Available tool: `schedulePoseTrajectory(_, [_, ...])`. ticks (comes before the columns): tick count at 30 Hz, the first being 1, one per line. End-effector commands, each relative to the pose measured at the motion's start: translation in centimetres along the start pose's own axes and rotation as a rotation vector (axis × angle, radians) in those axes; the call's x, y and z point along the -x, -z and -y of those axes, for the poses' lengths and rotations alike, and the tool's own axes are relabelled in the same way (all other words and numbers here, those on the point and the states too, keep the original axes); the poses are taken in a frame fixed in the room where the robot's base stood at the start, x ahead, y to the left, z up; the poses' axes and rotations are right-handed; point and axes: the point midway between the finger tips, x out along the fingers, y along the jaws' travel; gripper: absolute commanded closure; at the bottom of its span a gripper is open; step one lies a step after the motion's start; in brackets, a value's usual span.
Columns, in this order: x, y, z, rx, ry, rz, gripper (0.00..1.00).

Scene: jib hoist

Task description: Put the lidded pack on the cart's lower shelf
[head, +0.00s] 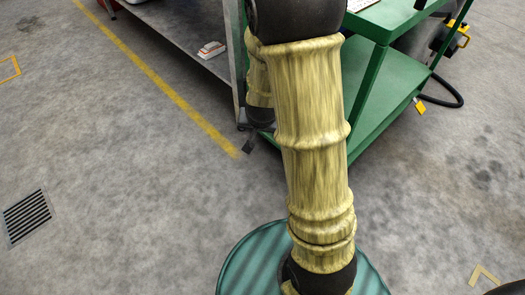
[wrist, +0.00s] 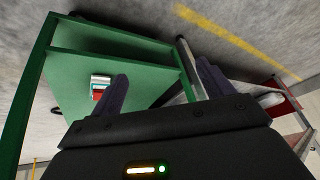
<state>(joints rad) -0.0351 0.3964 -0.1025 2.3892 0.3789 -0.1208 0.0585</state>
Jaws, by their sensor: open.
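The cart (head: 400,88) is green and stands at the upper right in the head view, with a top tray and a lower shelf (head: 382,110). The visible part of that shelf is bare; my arm hides its left end. In the wrist view a small red pack with a pale lid (wrist: 100,86) lies on a green surface (wrist: 75,72) of the cart. The pack shows just left of the left finger, not between the fingers.
A grey metal bench (head: 185,32) stands at the upper left with a small red and white item (head: 211,50) on it. A white item (head: 362,4) lies on the cart's top tray. A yellow and black thing (head: 450,40) with a black hose stands right.

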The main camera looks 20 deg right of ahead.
Motion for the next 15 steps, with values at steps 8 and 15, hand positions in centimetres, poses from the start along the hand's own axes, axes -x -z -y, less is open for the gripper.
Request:
schedulePoseTrajectory(8, [9.2,-6.4,-0.1,0.338,0.069,0.186,0.2])
schedulePoseTrajectory(15, [12.2,-9.1,-1.8,0.482,0.049,0.255,0.2])
